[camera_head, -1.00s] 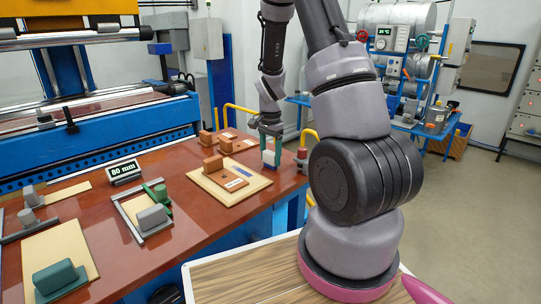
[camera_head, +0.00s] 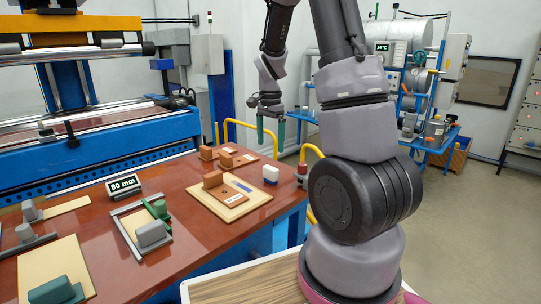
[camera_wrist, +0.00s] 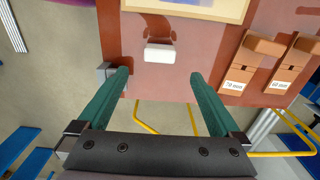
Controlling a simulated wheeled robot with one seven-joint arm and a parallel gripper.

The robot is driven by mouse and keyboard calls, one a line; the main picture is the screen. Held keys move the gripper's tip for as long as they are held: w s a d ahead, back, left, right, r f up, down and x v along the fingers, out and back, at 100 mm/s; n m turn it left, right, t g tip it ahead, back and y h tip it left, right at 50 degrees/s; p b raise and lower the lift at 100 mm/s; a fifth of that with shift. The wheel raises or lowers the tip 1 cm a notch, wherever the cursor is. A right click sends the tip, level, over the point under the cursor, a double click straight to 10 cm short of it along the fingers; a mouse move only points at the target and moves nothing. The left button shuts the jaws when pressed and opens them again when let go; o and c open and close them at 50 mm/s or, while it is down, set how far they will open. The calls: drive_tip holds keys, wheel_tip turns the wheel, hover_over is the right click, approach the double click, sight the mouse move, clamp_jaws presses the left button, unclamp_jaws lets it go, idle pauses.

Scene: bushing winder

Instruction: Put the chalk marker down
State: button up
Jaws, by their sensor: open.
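In the wrist view my gripper (camera_wrist: 160,75) is wide open, and clear of the block.
A pale board (camera_head: 230,204) with a brown block lies left of the marker. Brown gauges (camera_wrist: 242,75) labelled in mm lie farther along. A grey-and-red item (camera_head: 302,174) stands at the table's right edge. Yellow rails (camera_head: 238,124) run behind. Air around my gripper is free.

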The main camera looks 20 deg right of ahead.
drive_tip(key=s+a+r+n+t+y, duration=0.15)
drive_tip(key=s+r, duration=0.25)
drive_tip(key=r, duration=0.4)
drive_tip(key=s+a+r+n+t, duration=0.2)
drive_tip(key=s+a+r+n, duration=0.15)
drive_tip(key=r, duration=0.35)
drive_tip(key=s+a+r+n+t, duration=0.1)
drive_tip(key=s+r+n+t, duration=0.1)
drive_tip(key=s, duration=0.4)
drive_tip(key=s+a+r+n+t, duration=0.1)
drive_tip(key=s+a+r+n, duration=0.1)
drive_tip(key=s+r, duration=0.2)
drive_tip(key=s, duration=0.3)
drive_tip(key=shift+s+r+n+t, duration=0.15)
drive_tip(key=shift+r+n+t, duration=0.15)
drive_tip(key=shift+r+t, duration=0.1)
drive_tip(key=shift+g+y, duration=0.25)
drive_tip(key=shift+y, duration=0.1)
